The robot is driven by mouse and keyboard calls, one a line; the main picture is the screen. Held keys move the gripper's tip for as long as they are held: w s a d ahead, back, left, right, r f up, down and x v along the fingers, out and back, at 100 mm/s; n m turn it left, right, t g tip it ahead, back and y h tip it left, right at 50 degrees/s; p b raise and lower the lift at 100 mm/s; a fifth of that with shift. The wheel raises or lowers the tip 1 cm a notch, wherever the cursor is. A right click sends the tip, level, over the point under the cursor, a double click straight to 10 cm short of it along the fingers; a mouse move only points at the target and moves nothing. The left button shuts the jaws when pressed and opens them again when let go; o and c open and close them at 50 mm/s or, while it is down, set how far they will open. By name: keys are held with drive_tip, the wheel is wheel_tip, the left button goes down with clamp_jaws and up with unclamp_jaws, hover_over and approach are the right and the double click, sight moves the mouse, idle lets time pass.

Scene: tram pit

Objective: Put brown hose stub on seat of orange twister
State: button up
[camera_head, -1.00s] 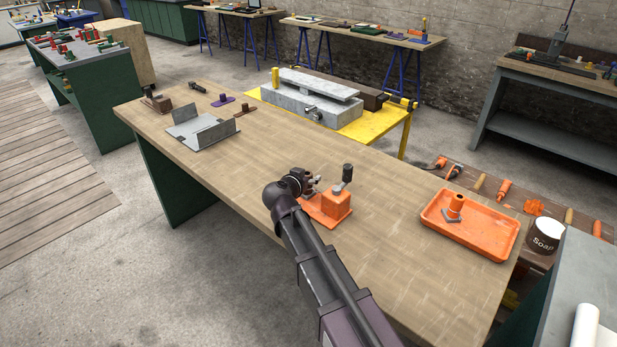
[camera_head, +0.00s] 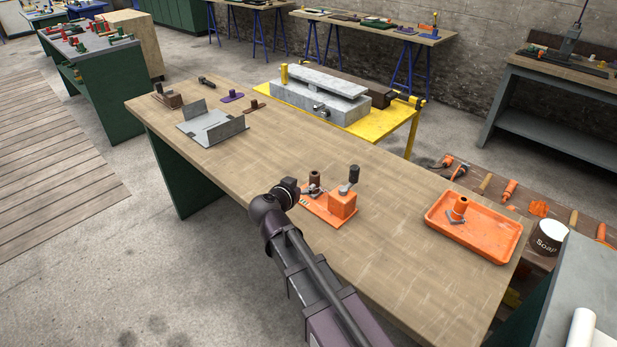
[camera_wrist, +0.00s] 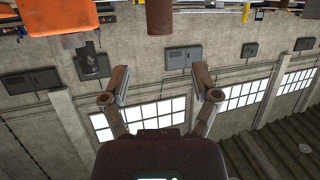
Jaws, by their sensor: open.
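The brown hose stub (camera_head: 315,178) stands upright at the left part of the orange twister, over its seat; its foot is partly hidden by grey metal parts. The orange twister (camera_head: 342,206) has an orange base plate, a block and a lever with a black knob (camera_head: 354,174). My gripper (camera_head: 300,189) is left of the stub, apart from it. In the wrist view, which looks upside down, my gripper (camera_wrist: 160,78) is open with nothing between its fingers. The stub (camera_wrist: 160,15) hangs beyond the fingertips there, and the twister's orange block (camera_wrist: 60,14) is at upper left.
An orange tray (camera_head: 496,248) with an orange upright piece (camera_head: 460,205) stands right on the workbench. A grey metal bracket (camera_head: 212,128) lies at the far left. The bench between bracket and twister is clear.

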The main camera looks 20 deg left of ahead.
drive_tip(key=shift+v, duration=1.15)
